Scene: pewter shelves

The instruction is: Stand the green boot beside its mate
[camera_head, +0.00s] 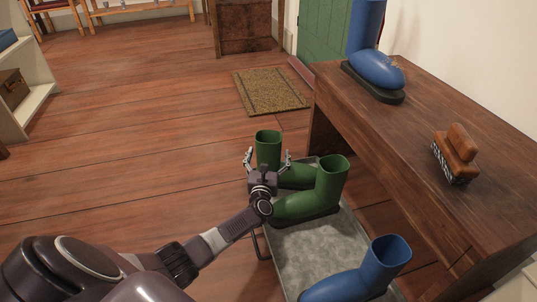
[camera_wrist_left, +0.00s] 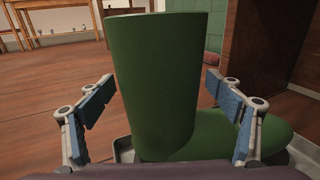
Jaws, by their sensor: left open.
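Two green boots stand upright on a grey metal tray (camera_head: 310,258). The far green boot (camera_head: 268,146) has its shaft at the tray's far left and its toe pointing right. The near green boot (camera_head: 331,182) has its shaft on the right and its toe pointing left. My left gripper (camera_head: 268,158) is open at the far boot's shaft, with one finger on each side. In the left wrist view that shaft (camera_wrist_left: 160,75) stands between the open fingers, with visible gaps on both sides. Its foot (camera_wrist_left: 240,135) extends right, partly behind the right finger. My right gripper is not in view.
A blue boot (camera_head: 360,278) stands on the near end of the tray. Another blue boot (camera_head: 374,68) and a wooden brush (camera_head: 456,153) are on the brown bench (camera_head: 425,140) to the right. A doormat (camera_head: 270,91) lies beyond; the floor at left is clear.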

